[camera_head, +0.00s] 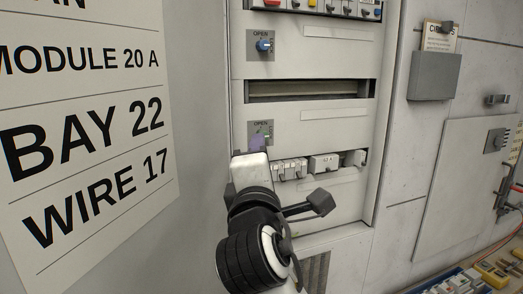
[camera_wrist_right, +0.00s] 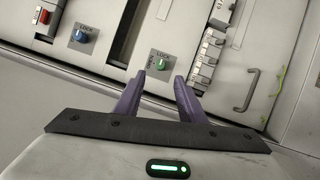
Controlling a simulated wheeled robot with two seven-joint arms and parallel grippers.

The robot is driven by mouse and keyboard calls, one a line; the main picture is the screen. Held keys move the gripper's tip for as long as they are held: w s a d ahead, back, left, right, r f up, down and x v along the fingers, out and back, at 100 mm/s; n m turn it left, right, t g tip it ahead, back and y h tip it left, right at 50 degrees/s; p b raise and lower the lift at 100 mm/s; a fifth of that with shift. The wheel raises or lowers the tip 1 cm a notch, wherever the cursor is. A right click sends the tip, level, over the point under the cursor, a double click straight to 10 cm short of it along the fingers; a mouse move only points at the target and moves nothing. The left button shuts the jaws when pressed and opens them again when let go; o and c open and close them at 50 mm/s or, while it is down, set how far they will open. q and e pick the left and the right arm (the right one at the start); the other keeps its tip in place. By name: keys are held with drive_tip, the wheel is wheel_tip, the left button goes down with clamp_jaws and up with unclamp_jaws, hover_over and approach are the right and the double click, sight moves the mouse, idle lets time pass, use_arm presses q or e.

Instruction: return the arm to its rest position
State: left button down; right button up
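My right arm rises from the bottom of the head view toward an electrical cabinet (camera_head: 310,215). Its right gripper (camera_head: 258,144) is in front of the lower "OPEN" plate, with purple finger parts showing. In the right wrist view the two purple fingers of the gripper (camera_wrist_right: 160,77) are apart with nothing between them. A green knob (camera_wrist_right: 162,65) on a plate marked "LOCK" sits just beyond the fingertips; whether they touch the panel is unclear. In the head view that knob is mostly hidden. My left gripper is in neither view.
A blue knob (camera_head: 264,45) sits above a dark slot (camera_head: 306,90). A row of breaker modules (camera_head: 290,169) lies beside my gripper. A large sign (camera_head: 85,130) stands at left. A grey card holder (camera_head: 434,76) and a panel door (camera_head: 462,190) are at right, with loose modules (camera_head: 470,280) below.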

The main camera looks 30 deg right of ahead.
drive_tip(key=shift+v, duration=1.2)
